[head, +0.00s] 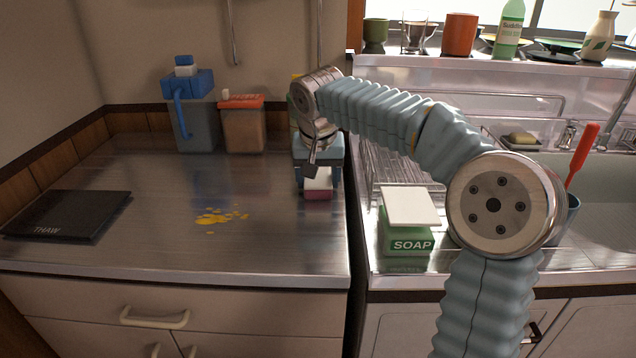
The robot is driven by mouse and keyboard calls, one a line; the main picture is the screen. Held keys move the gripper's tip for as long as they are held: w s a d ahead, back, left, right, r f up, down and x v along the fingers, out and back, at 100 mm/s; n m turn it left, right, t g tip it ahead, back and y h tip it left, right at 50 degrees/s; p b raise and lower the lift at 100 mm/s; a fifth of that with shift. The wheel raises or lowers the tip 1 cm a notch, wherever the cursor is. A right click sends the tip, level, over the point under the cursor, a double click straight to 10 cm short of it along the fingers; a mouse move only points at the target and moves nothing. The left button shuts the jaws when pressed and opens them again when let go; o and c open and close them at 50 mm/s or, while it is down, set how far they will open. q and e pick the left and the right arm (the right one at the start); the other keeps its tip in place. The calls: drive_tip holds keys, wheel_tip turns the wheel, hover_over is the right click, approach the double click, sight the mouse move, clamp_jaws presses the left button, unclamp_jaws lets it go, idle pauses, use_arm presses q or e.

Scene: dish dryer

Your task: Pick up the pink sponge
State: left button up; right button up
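The pink sponge (318,195) is at the right end of the left metal counter, close to the gap before the sink unit. Its pink lower part shows, with a pale part above it. My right arm reaches in from the lower right and bends over to the left. My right gripper (311,168) points down just above and in front of the sponge's top. One dark finger shows; the other is hidden, so contact and opening cannot be told. My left gripper is out of view.
A blue-grey container (333,165) stands directly behind the gripper. A green soap box (405,235) is right of the gap. A lidded blue jug (192,115) and an orange-lidded container (243,125) stand at the back. Yellow spill (218,216) and a black board (65,215) lie left.

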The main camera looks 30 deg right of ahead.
sight(318, 177)
drive_tip(key=shift+c, duration=1.3)
drive_tip(key=shift+r, duration=0.1)
drive_tip(key=shift+r, duration=0.25)
wheel_tip(318, 177, up, 2)
drive_tip(key=shift+r, duration=0.2)
drive_tip(key=s+a+r+b, duration=0.1)
drive_tip(key=s+a+r, duration=0.2)
drive_tip(key=s+r, duration=0.7)
drive_tip(key=s, duration=0.3)
drive_tip(key=shift+s+a, duration=0.3)
drive_tip(key=shift+a, duration=0.05)
